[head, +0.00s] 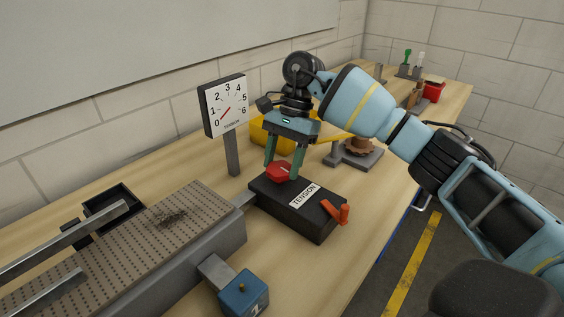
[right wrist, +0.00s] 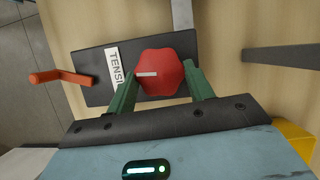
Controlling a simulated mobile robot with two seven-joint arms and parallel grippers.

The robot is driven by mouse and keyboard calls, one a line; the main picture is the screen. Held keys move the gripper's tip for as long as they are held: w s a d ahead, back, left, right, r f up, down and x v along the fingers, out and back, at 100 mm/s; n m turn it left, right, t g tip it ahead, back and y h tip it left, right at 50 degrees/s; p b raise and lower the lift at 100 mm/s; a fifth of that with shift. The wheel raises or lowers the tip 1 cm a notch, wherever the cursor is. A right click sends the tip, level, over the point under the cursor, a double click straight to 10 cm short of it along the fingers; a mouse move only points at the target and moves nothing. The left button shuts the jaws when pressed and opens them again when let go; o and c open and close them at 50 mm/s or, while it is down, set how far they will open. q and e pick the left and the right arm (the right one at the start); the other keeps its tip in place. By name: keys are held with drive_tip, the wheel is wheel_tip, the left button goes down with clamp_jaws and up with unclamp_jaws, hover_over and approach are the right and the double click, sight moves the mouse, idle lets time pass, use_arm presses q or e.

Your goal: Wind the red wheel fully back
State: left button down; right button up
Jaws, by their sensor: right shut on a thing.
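The red wheel (head: 278,172) sits on top of the black box labelled TENSION (head: 315,218). My right gripper (head: 284,168) comes down over it from above, with its green fingers on either side of the wheel. In the right wrist view the red wheel (right wrist: 161,73) is between the two fingers, and a white mark on it points left, toward the label. The tension dial (head: 226,105) stands behind the box. Its red needle points low, near 0. My left gripper is not in view.
An orange-red lever (head: 340,212) sticks out of the box's right end. A perforated grey bed (head: 150,235) with metal rails lies to the left. A blue block (head: 243,290) stands in front.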

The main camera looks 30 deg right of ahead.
idle(0.4)
drive_tip(key=o, duration=1)
drive_tip(key=shift+r, duration=0.1)
drive_tip(key=shift+b+v, duration=0.3)
drive_tip(key=shift+v, duration=3.55)
